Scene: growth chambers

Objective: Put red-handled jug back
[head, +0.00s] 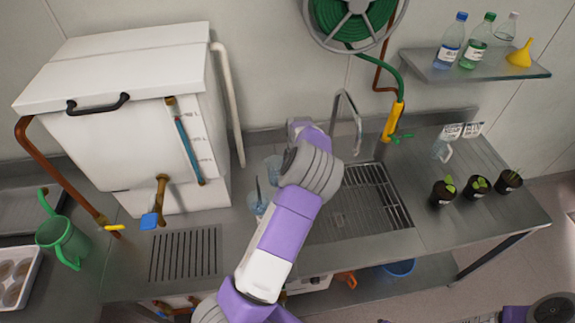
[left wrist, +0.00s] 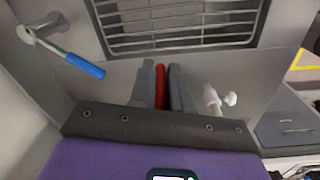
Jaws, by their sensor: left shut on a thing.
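In the left wrist view my left gripper (left wrist: 161,86) is shut on a narrow red piece (left wrist: 160,85), which looks like the red handle of the jug. The jug's body is not visible in that view. In the head view my left arm reaches up over the sink counter and hides its gripper. Clear bluish vessels show just left of the arm, one higher (head: 272,166) and one lower (head: 257,203). I cannot tell whether either is the red-handled jug.
A white tank (head: 130,110) stands at left, with a green jug (head: 63,242) nearby. A drain grate (head: 185,254) lies before the tank. The sink grating (head: 365,200) is right of my arm. Potted seedlings (head: 475,187) stand at right below a bottle shelf (head: 475,67).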

